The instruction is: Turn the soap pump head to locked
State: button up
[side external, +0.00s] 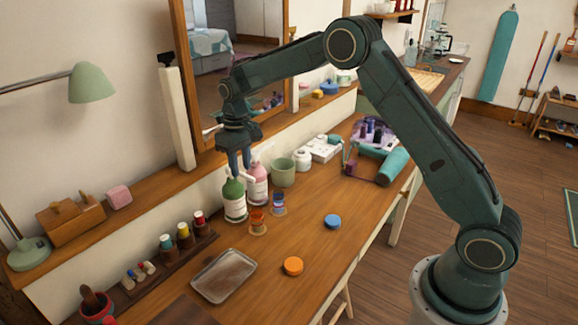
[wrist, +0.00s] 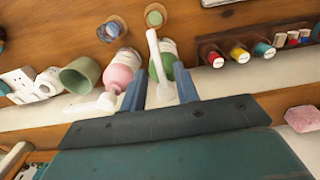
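Two soap bottles with white pump heads stand side by side on the wooden counter: a green bottle (side external: 235,207) and a pink bottle (side external: 258,187). My gripper (side external: 240,168) points down over the green bottle. In the wrist view, my open fingers (wrist: 160,88) stand on either side of the green bottle's white pump head (wrist: 164,91), with gaps visible beside it. Its long spout (wrist: 152,45) points up the picture, across the green bottle (wrist: 167,68). The pink bottle (wrist: 119,78) is just beyond the left finger, its pump head (wrist: 103,102) pointing left. I cannot read any lock mark.
A green cup (side external: 282,173) stands right of the bottles. Two small hourglass-shaped items, orange (side external: 258,222) and blue (side external: 279,203), stand in front. A metal tray (side external: 224,275) and a rack of colored spools (side external: 167,252) lie left. The counter's front middle is mostly clear.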

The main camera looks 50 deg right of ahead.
jog(key=shift+f, duration=0.5)
grip_shut()
